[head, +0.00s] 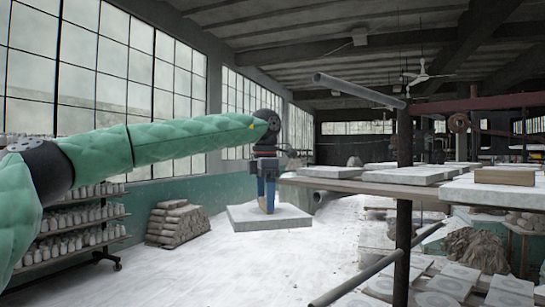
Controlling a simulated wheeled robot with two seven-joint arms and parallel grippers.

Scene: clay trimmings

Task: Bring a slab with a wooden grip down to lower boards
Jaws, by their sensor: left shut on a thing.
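My left gripper (267,200) points down left of the upper boards, its blue fingers shut on a tan wooden grip. The grip stands on a pale, flat, square slab (242,219), which hangs roughly level, clear of the upper board's edge. Most of the grip is hidden between the fingers. Another slab (470,191) with a wooden block (504,176) on it lies on the upper boards (350,186) at right. Lower boards with several pale slabs (440,291) show at the lower right. My right gripper is out of view.
A dark upright post (403,230) and metal pipes (355,278) stand between the held slab and the lower slabs. A clay heap (473,250) lies at right. Shelves of small pale pots (75,228) and stacked sacks (177,223) are at left. The pale floor between is clear.

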